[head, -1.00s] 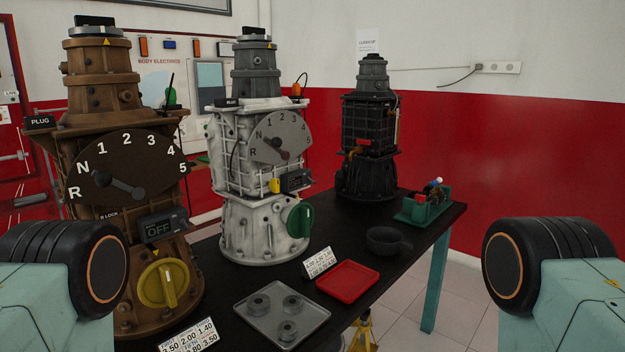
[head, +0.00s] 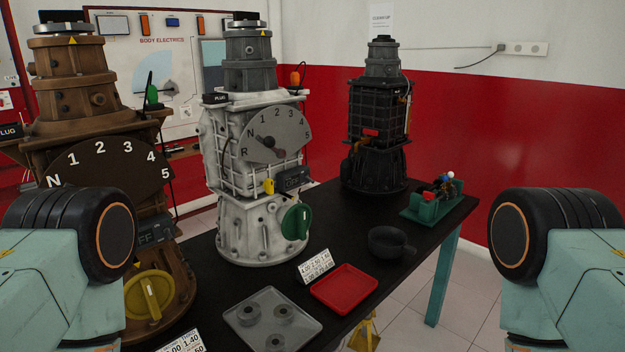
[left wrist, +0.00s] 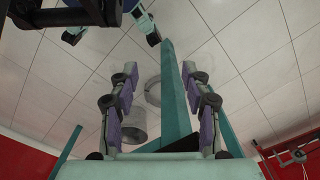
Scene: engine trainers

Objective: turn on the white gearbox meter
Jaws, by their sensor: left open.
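The white gearbox (head: 225,155) stands upright on the black table, behind the trays in the head view. On its front are a grey gear dial (head: 285,127) marked N and R, a small dark meter (head: 294,179), a yellow part (head: 268,187) beside it, and a green knob (head: 297,222). The meter's reading is too small to tell. My left gripper (left wrist: 160,75) shows in the left wrist view with its two fingers apart and nothing clearly between them. It is not seen in the head view, where neither gripper shows near the gearbox. My right gripper is out of view.
A brown gearbox (head: 75,130) with a yellow knob (head: 149,294) stands at left, a black gearbox (head: 378,125) farther back. A grey tray (head: 240,325), red tray (head: 344,289), dark bowl (head: 388,240) and green stand (head: 425,212) are on the table (head: 330,200). Floor is clear at right.

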